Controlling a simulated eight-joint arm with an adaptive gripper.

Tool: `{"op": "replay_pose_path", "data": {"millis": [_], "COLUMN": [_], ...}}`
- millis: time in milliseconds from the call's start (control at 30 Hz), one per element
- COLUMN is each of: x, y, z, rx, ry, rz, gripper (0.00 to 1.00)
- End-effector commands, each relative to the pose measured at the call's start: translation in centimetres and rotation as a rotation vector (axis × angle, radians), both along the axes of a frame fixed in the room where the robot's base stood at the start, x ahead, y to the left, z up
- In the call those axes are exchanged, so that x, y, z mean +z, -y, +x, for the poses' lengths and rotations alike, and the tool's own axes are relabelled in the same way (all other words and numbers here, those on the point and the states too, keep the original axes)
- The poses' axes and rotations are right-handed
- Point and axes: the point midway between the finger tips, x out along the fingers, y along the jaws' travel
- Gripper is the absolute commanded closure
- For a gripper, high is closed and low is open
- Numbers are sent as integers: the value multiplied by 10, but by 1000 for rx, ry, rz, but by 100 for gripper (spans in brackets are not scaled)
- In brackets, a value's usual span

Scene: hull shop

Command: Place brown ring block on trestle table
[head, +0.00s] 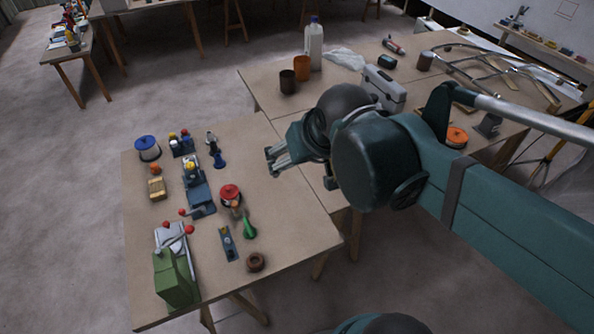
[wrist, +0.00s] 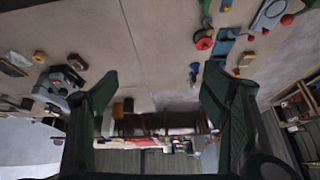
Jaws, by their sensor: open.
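The brown ring block (head: 256,262) lies on the near trestle table (head: 290,235), close to its front edge, in the head view. My gripper (head: 271,160) is open and empty, above the far right part of that table, well apart from the ring block. A second trestle table (head: 262,88) adjoins it at the back right. In the wrist view my two dark fingers (wrist: 158,88) are spread wide with nothing between them at close range. I cannot make out the ring block in the wrist view.
Brown and orange cups (head: 302,68), a white bottle (head: 314,45) and a grey case (head: 384,90) stand behind. The near table's right front is clear.

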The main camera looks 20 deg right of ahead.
Motion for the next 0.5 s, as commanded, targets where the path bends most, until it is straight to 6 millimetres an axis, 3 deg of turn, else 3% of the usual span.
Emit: {"op": "replay_pose_path", "data": {"millis": [200,500], "x": [-11,-15], "y": [-14,-19], "z": [-24,-31], "rx": [77,107], "ry": [30,42], "rz": [-28,-40], "gripper": [27,27]}}
